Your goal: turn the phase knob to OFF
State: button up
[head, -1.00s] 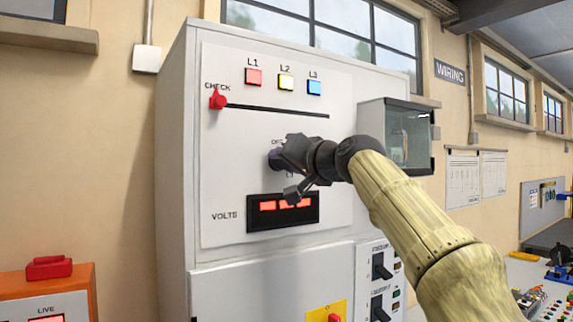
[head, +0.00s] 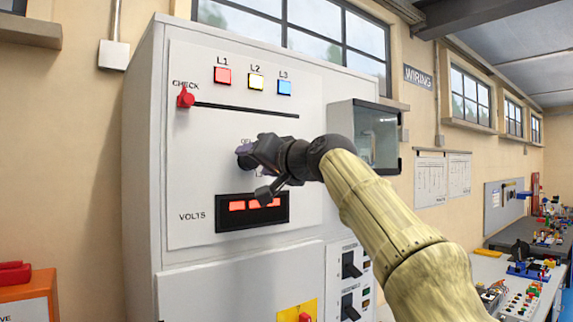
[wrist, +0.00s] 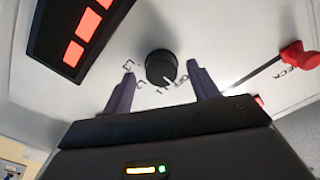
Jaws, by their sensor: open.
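The phase knob (wrist: 160,66) is round and black on the pale panel, with a white pointer mark on its face. Labels L3, L2, L1 and OFF ring it in the wrist view. The pointer mark is towards the L1 and OFF side; I cannot tell exactly which it meets. My gripper (wrist: 160,71) is open, with one dark finger on each side of the knob and a visible gap to it; how deep the fingertips reach is unclear. In the head view my gripper (head: 246,156) is at the panel and hides the knob and most labels.
The cabinet (head: 141,160) carries a red CHECK lever (head: 185,97) at a slot, L1, L2 and L3 lamps (head: 256,82), and a lit VOLTS display (head: 252,211) below my gripper. A glass-fronted box (head: 376,138) juts out on the right. Black switches (head: 351,265) sit lower right.

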jog(key=b+v, duration=0.7)
jog(key=v, duration=0.9)
jog(key=shift+s+d, duration=0.15)
jog(key=shift+s, duration=0.05)
